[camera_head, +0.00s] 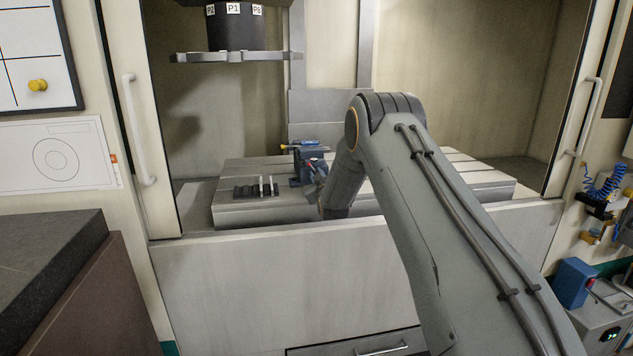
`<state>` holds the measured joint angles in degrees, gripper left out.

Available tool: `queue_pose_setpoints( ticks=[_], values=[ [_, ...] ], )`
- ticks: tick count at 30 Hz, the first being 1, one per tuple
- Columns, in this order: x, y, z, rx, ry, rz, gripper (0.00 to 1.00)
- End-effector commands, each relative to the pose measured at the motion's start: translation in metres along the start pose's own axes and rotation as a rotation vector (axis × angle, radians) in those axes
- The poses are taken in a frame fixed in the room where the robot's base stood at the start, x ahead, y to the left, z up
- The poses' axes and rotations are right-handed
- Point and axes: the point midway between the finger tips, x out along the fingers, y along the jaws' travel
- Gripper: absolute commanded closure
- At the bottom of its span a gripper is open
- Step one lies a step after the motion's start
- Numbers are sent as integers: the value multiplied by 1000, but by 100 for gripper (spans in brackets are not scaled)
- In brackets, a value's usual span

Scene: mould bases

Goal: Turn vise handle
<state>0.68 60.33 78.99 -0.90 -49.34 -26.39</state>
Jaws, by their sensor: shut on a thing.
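A small blue vise (306,157) stands on the slotted machine table (245,212), near its middle. My arm reaches in from the lower right, and my gripper (317,176) is at the front right side of the vise. The fingertips are small and partly merge with the vise. The handle's exact angle is hard to tell, and the arm's wrist hides the right side of the vise.
A black rack with upright pins (256,189) lies left of the vise on the table. A dark tool head (236,32) with a flat plate hangs above. The open doors' white handles (139,130) flank the enclosure. A dark block (45,250) is at lower left.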

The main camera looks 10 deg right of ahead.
Motion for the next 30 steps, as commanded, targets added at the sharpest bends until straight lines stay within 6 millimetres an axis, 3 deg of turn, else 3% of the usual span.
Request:
queue_pose_setpoints(
  ticks=[30],
  values=[
    [1, -1, 1, 965, 1, 1, 100]
  ],
)
